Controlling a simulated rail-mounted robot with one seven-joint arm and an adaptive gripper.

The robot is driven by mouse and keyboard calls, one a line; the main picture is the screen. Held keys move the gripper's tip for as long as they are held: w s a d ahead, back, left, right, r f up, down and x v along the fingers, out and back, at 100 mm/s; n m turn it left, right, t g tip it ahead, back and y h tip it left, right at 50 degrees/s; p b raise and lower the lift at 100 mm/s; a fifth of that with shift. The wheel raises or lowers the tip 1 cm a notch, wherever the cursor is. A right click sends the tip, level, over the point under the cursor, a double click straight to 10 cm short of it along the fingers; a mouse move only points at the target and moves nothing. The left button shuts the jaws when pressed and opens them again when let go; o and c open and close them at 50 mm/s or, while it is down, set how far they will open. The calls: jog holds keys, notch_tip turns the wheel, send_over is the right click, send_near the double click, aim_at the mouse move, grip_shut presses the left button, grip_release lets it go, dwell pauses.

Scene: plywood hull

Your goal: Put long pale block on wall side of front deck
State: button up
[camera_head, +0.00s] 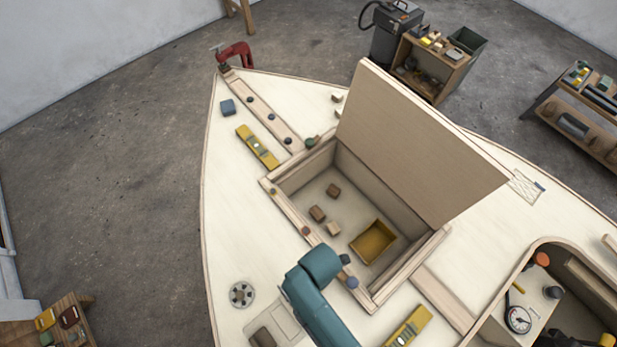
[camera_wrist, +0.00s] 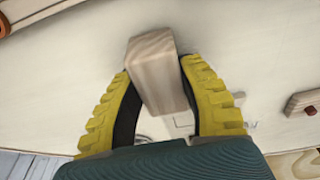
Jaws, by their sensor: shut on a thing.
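In the wrist view, my gripper (camera_wrist: 156,72) has its yellow ridged fingers closed on either side of a long pale wooden block (camera_wrist: 158,82). The block's near end points toward the camera, between the dark inner pads. Pale deck surface lies behind it; I cannot tell whether the block touches the deck. In the head view, my teal arm reaches over the pale deck (camera_head: 235,190) beside the open hatch; my gripper and the held block are hidden there.
The hatch lid (camera_head: 420,140) stands raised. Inside the hatch are several brown blocks and a yellow tray (camera_head: 373,242). A round fitting (camera_head: 241,294) sits near the left edge.

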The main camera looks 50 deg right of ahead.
jog(key=o, duration=1)
jog(key=shift+f, duration=0.1)
jog(key=shift+o, duration=0.2)
notch_tip(320, 180, up, 12)
jog(key=d+p, duration=0.2)
jog(key=w+r+m+t+h, duration=0.2)
jog(key=w+r+m+t, duration=0.75)
jog(key=w+r, duration=1.2)
jog(key=s+a+r+m+t, duration=0.1)
jog(key=r+t, duration=0.5)
jog(key=r, duration=0.9)
jog(key=s+a+r+m+t, duration=0.2)
jog(key=s+r+m+t, duration=0.2)
jog(key=r, duration=1.2)
jog(key=shift+m+t, duration=0.95)
jog(key=shift+t, duration=0.3)
